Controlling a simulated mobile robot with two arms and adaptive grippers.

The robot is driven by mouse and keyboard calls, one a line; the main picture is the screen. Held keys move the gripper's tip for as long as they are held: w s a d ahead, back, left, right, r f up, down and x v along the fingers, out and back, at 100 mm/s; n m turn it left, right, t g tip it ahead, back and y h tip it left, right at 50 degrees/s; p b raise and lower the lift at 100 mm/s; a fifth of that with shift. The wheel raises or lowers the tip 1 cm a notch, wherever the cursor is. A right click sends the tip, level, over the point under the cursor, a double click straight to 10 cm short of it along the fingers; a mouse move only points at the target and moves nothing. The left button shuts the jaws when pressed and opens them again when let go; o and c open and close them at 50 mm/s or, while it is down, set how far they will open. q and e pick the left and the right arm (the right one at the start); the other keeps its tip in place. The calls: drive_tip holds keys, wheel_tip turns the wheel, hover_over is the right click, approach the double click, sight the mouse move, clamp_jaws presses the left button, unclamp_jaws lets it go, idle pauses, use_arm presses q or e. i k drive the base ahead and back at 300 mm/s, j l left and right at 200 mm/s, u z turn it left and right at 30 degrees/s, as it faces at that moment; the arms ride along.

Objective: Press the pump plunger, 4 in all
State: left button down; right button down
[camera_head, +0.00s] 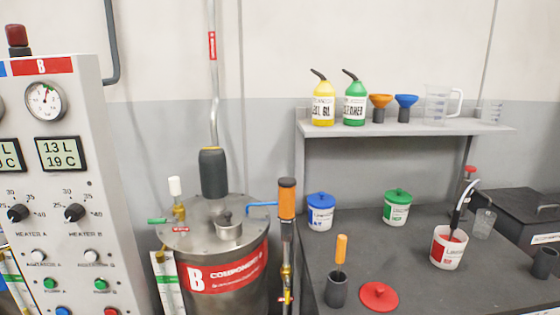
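A white tub with a red label (446,252) stands open on the right part of the grey bench, with red contents showing at the top. A black and white curved piece (461,204) rises from the tub and leans right; I cannot tell whether it is the pump. A small red knob (469,169) shows behind and above it, under the shelf; I cannot tell whether it is the pump plunger. A clear beaker (484,223) stands beside the tub. Neither of my grippers is in view.
The grey bench (440,291) also holds a red lid (379,296), a dark cup (337,290) with an orange-handled tool, and blue-lidded (320,211) and green-lidded (397,207) tubs. A shelf (400,129) hangs above. A metal tank (228,291) and control panel (66,200) stand left.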

sight(470, 169)
drive_tip(key=i+l, duration=0.1)
drive_tip(key=l, duration=0.25)
drive_tip(key=i+l, duration=0.15)
drive_tip(key=l, duration=0.2)
drive_tip(key=i+l, duration=0.1)
drive_tip(key=l, duration=0.2)
drive_tip(key=i+l+z, duration=0.1)
drive_tip(key=l, duration=0.25)
drive_tip(key=i+l, duration=0.15)
drive_tip(key=l, duration=0.2)
